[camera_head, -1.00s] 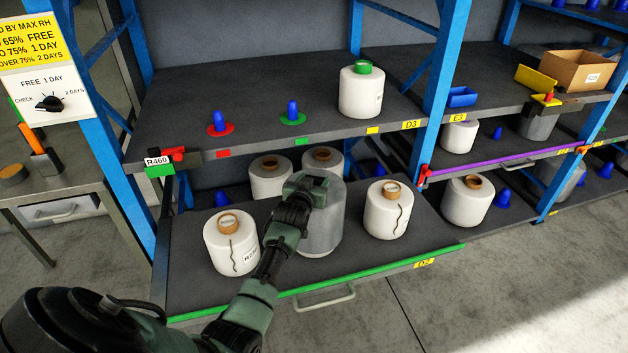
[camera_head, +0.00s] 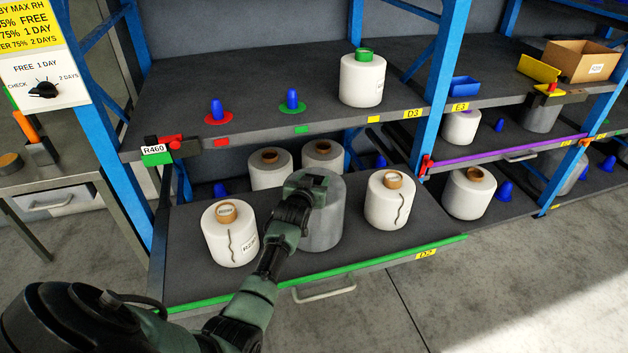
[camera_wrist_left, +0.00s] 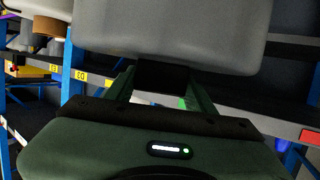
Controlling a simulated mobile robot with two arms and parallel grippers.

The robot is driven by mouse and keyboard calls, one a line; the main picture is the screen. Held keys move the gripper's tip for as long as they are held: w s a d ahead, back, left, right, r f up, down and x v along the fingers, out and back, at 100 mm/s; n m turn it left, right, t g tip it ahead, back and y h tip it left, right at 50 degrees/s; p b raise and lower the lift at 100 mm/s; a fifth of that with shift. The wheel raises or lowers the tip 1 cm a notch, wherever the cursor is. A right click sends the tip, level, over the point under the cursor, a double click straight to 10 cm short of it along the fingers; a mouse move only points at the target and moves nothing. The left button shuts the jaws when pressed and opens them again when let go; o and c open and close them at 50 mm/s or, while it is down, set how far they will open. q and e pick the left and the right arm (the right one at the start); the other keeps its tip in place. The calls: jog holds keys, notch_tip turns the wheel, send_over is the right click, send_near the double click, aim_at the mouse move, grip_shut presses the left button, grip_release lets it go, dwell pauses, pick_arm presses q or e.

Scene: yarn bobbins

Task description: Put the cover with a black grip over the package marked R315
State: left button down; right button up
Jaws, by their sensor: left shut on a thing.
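My left gripper (camera_head: 316,183) is shut on the black grip (camera_wrist_left: 178,78) of a grey cover (camera_head: 322,225). In the head view the cover is upright between two white bobbins on the pulled-out lower shelf D2. In the left wrist view the grey cover (camera_wrist_left: 170,35) fills the top, with the grip between the green fingers. I cannot see whether a package is under the cover. No label reading R315 is legible. The left bobbin (camera_head: 225,240) has a partly readable label starting with R2. My right gripper is not in view.
A white bobbin (camera_head: 389,205) stands close to the right of the cover. Two more bobbins (camera_head: 270,170) stand behind. The upper shelf D3 holds blue pegs (camera_head: 292,98) and a green-topped bobbin (camera_head: 362,80). A green-edged drawer front with a handle (camera_head: 325,293) lies before the cover.

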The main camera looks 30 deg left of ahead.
pick_arm(q)
jog(key=shift+f, duration=0.2)
jog(key=shift+c, duration=2.2)
grip_release()
jog(key=shift+v, duration=3.9)
